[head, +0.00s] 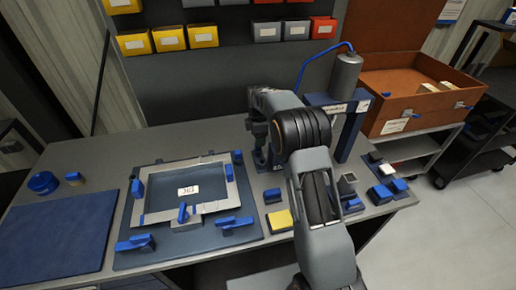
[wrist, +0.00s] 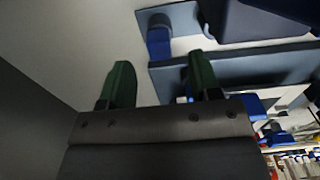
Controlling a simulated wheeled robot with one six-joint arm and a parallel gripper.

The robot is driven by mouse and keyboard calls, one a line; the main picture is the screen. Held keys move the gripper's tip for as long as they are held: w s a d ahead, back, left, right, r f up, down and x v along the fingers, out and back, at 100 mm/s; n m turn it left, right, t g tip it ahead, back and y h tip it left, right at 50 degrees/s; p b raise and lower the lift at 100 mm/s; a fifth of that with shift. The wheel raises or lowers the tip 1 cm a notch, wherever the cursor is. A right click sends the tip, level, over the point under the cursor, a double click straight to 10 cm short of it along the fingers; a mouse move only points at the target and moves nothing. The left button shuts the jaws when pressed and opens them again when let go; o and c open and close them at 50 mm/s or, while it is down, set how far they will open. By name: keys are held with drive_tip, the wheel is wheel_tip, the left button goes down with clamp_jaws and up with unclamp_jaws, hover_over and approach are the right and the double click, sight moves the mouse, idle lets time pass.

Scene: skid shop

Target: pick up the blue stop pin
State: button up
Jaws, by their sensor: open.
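Several small blue pieces lie on the grey bench, and I cannot tell surely which is the stop pin. A blue upright piece (head: 183,212) stands at the front of the frame-shaped fixture (head: 150,218) in the head view. My gripper (wrist: 160,84) shows two green fingers, spread apart with nothing between them, in the wrist view. A blue block (wrist: 159,40) on a grey plate shows beyond the fingers, apart from them. In the head view my arm hides part of the bench, and the fingertips are hard to make out.
A blue press-like stand (head: 352,132) with a grey cylinder (head: 345,72) rises behind my arm. Small blocks, including a yellow-topped one (head: 280,220), sit at the bench's right. An orange box (head: 415,85) stands right. A bare blue mat (head: 62,238) covers the left.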

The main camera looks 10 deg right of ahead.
sight(258, 149)
drive_tip(key=shift+f, duration=2.15)
drive_tip(key=shift+c, duration=0.3)
drive_tip(key=c, duration=0.9)
